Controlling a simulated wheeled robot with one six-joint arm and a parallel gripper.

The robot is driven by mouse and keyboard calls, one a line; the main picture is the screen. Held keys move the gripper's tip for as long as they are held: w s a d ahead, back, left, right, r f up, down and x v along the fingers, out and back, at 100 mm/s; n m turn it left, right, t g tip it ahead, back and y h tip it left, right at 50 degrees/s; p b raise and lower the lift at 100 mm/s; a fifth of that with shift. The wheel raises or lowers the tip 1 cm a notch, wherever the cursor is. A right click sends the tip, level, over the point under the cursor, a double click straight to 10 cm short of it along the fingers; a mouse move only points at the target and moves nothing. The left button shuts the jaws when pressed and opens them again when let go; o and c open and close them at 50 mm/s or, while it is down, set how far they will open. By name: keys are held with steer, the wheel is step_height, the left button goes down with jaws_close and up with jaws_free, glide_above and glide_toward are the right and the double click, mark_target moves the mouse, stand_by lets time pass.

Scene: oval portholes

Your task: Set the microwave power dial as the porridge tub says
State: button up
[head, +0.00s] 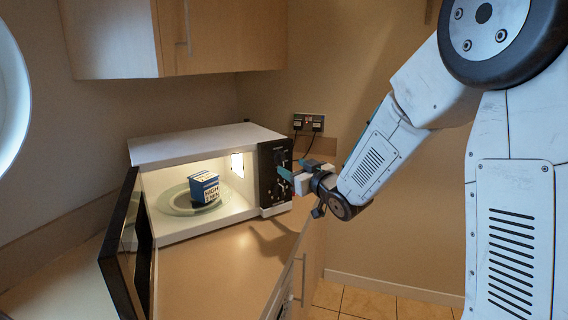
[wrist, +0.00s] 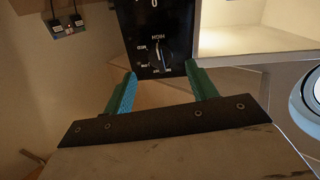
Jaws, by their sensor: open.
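The white microwave (head: 205,145) stands on the counter with its door (head: 125,245) open and its inside lit. A blue and white porridge tub (head: 204,188) sits on the glass turntable inside; its label reads "HIGH" and what looks like "2 MIN". The black control panel (head: 274,177) is on the microwave's right side. In the wrist view, a round dial (wrist: 162,57) shows on the panel with small markings around it, most too small to read. My gripper (wrist: 163,90), with teal fingers, is open and empty, close in front of the panel, its fingertips either side below the dial.
A wall socket with two plugs (head: 309,123) is behind the microwave to the right. Wooden cupboards (head: 200,40) hang above. The counter (head: 215,275) in front of the microwave is clear. A round window edge (head: 12,95) is at far left.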

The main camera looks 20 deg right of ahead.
mark_target(283, 161)
steer(key=x, duration=0.5)
steer(key=shift+w+a, duration=0.1)
steer(key=shift+w, duration=0.25)
